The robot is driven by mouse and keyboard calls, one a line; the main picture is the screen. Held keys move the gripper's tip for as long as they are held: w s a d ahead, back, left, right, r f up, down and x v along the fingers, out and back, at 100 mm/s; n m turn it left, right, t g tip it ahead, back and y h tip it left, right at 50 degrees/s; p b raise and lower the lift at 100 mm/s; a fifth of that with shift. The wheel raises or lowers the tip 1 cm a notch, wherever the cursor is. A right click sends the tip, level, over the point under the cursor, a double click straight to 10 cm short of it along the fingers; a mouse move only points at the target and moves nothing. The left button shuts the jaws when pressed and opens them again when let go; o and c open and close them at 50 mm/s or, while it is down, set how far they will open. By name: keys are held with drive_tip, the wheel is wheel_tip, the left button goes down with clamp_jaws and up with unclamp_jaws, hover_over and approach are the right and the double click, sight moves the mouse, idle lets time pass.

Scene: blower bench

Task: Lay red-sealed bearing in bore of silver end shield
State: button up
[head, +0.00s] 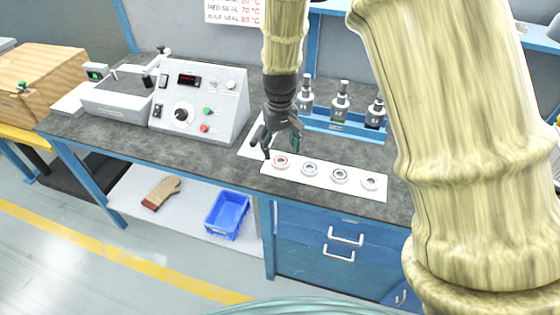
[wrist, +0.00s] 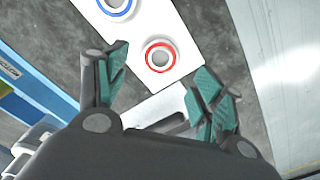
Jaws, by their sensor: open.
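The red-sealed bearing (head: 281,161) lies at the left end of a white strip on the bench. In the wrist view the red-sealed bearing (wrist: 160,55) shows as a red ring with a pale centre, ahead of and between the fingertips. My gripper (head: 279,147) is open and empty, just above and beside this bearing in the head view. Its teal-padded fingers (wrist: 162,77) stand wide apart in the wrist view. I cannot make out the silver end shield in either view.
A blue-sealed bearing (head: 309,169) and two greyish bearings (head: 340,176) (head: 370,183) share the white strip (head: 325,184). A grey control box (head: 199,103) stands left. Bare bench lies in front of the box.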

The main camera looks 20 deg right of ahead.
sight(280, 163)
drive_tip(key=shift+s+f+p, duration=0.3)
drive_tip(key=shift+s+f, duration=0.05)
drive_tip(key=shift+f, duration=0.05)
drive_tip(key=f, duration=0.1)
drive_tip(key=w+f, duration=0.1)
drive_tip(key=f, duration=0.1)
drive_tip(key=shift+f, duration=0.15)
drive_tip(key=shift+s+f, duration=0.15)
drive_tip(key=shift+s, duration=0.1)
drive_tip(key=shift+w+f, duration=0.1)
drive_tip(key=shift+c, duration=0.4)
drive_tip(key=c, duration=1.1)
